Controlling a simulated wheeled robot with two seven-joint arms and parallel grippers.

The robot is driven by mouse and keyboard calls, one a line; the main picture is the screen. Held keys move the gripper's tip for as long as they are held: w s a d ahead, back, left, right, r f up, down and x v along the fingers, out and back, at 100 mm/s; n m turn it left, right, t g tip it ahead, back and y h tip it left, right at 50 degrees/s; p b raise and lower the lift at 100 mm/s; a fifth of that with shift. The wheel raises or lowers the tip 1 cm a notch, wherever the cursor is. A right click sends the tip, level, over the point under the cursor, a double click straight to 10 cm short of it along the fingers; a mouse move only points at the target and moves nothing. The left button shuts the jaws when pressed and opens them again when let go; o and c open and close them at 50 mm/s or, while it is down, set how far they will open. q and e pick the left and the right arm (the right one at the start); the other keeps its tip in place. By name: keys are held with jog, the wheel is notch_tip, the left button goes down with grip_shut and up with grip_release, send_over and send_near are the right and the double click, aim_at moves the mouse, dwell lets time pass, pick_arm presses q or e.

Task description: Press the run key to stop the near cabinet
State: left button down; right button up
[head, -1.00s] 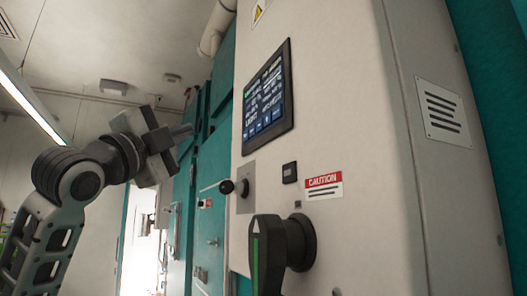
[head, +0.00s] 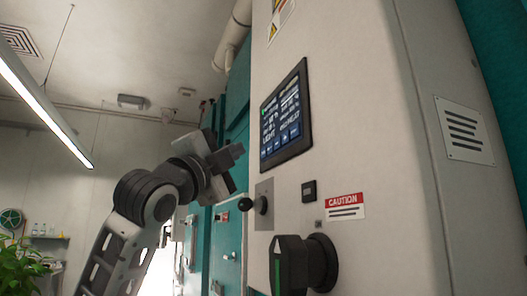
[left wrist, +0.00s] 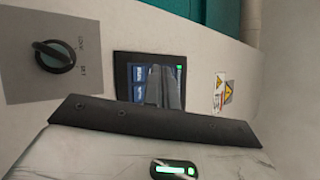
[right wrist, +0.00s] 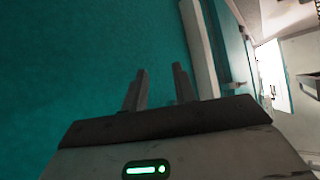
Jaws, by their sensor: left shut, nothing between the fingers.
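The near cabinet (head: 350,110) is a pale panel at the right of the head view. Its dark-framed touch screen (head: 286,115) is lit, with a row of small blue keys along its lower edge; their labels are too small to read, so I cannot tell which is the run key. My left gripper (head: 236,152) is shut and empty, just left of the screen's lower part, apparently short of it. In the left wrist view, its closed fingers (left wrist: 165,88) overlap the screen (left wrist: 124,76) and hide much of it. My right gripper (right wrist: 161,82) is open and empty before a teal surface.
A rotary switch (left wrist: 55,57) shows in the left wrist view. Teal cabinets (head: 229,245) stand beyond.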

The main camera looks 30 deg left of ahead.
pick_arm(q)
jog(key=shift+w+d, duration=0.7)
jog(key=shift+w, duration=0.1)
jog(key=shift+w+d, duration=0.1)
dwell(1.5)
jog(key=shift+w+d, duration=0.2)
jog(key=shift+w+d, duration=0.15)
jog(key=shift+w, duration=0.1)
dwell(0.6)
jog(key=shift+s, duration=0.1)
dwell(0.4)
jog(key=shift+s+a, duration=0.45)
jog(key=s+a, duration=0.3)
jog(key=shift+s+a, duration=0.1)
jog(key=shift+s, duration=0.3)
